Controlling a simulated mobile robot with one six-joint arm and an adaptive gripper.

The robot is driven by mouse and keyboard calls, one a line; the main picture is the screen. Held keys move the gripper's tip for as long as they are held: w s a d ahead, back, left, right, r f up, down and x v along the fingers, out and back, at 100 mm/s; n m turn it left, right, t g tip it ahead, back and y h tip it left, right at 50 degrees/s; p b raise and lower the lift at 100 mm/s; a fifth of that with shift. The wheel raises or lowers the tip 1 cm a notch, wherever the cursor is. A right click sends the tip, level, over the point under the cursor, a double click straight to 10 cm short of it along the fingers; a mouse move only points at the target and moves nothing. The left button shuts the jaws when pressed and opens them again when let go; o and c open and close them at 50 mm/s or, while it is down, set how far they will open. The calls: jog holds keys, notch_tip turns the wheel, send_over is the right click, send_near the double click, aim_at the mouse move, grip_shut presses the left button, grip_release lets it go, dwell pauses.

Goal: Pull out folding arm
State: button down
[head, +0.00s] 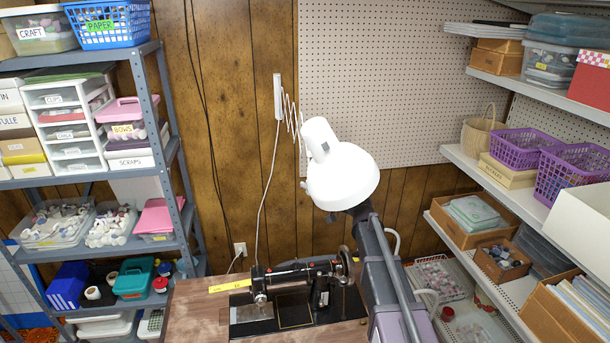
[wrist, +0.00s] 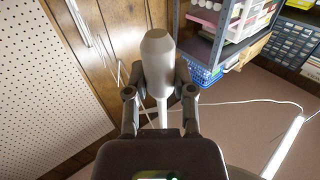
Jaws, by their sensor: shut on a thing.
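A white lamp (head: 340,175) with a domed shade hangs in front of the wood-panelled wall in the head view. Behind it, the zigzag folding arm (head: 291,113) runs from a pale wall bracket (head: 278,97) to the lamp, and the lamp partly hides its near end. In the wrist view, my gripper (wrist: 158,75) is shut on the lamp's pale, rounded body (wrist: 157,52), one finger on each side. In the head view, the shade hides most of the gripper.
A sewing machine (head: 300,284) stands on a wooden table (head: 190,315) below the lamp. A loaded shelf rack (head: 165,120) stands at left, and shelves with baskets (head: 516,149) at right. A white cord (head: 268,180) hangs down the wall. The pegboard (head: 400,80) is clear.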

jog(key=s, duration=0.1)
jog(key=s+d, duration=0.1)
jog(key=s, duration=0.1)
jog(key=shift+s, duration=0.1)
jog(key=shift+c, duration=2.2)
grip_release()
jog(key=shift+d, duration=0.1)
jog(key=v, duration=1.2)
jog(key=shift+f, duration=0.1)
